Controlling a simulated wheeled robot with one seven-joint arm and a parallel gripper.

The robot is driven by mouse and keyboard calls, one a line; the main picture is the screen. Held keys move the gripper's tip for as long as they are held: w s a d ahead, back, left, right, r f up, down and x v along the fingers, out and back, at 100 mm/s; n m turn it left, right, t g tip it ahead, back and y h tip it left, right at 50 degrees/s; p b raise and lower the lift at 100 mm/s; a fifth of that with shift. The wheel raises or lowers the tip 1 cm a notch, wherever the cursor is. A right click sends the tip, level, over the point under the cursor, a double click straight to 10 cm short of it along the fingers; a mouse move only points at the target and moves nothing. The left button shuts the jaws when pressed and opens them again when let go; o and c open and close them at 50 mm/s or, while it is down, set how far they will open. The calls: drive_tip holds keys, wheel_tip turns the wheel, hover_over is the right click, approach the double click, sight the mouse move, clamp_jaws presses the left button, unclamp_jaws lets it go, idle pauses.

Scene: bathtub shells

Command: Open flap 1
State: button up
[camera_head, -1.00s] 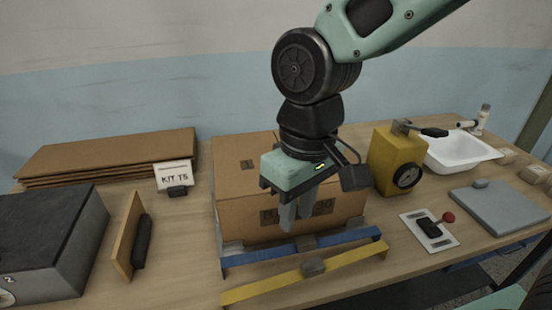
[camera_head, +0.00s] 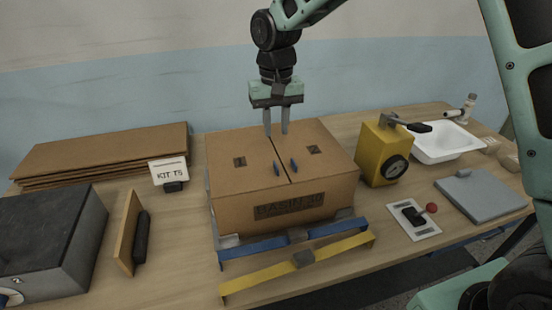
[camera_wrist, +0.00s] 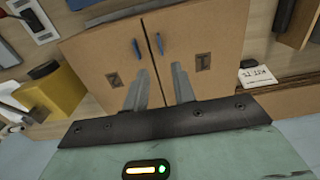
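A brown cardboard box (camera_head: 285,222) stands on the table with its two top flaps closed and meeting at a middle seam. In the head view the left flap (camera_head: 225,150) and right flap (camera_head: 325,165) each carry a dark mark and a blue tab (camera_head: 276,168) (camera_head: 294,165) near the seam. The wrist view shows the flaps mirrored; the flap (camera_wrist: 220,35) on its right bears a mark like "I". My gripper (camera_head: 276,132) is open and empty, pointing down near the box's rear part. Its fingers (camera_wrist: 160,70) straddle the seam line in the wrist view; contact cannot be told.
Blue (camera_head: 265,246) and yellow (camera_head: 250,286) bars lie before the box. A yellow device (camera_head: 375,150) stands right, with a white basin (camera_head: 450,150), a red-knobbed lever plate (camera_head: 415,222) and a grey slab (camera_head: 482,197). Left are the KIT T5 sign (camera_head: 169,173), stacked cardboard (camera_head: 100,150) and a dark-topped case (camera_head: 45,235).

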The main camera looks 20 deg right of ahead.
wheel_tip(320, 180, down, 11)
drive_tip(key=p, duration=0.2)
drive_tip(key=shift+f+p, duration=0.2)
drive_tip(key=shift+p, duration=0.15)
clamp_jaws()
idle(1.2)
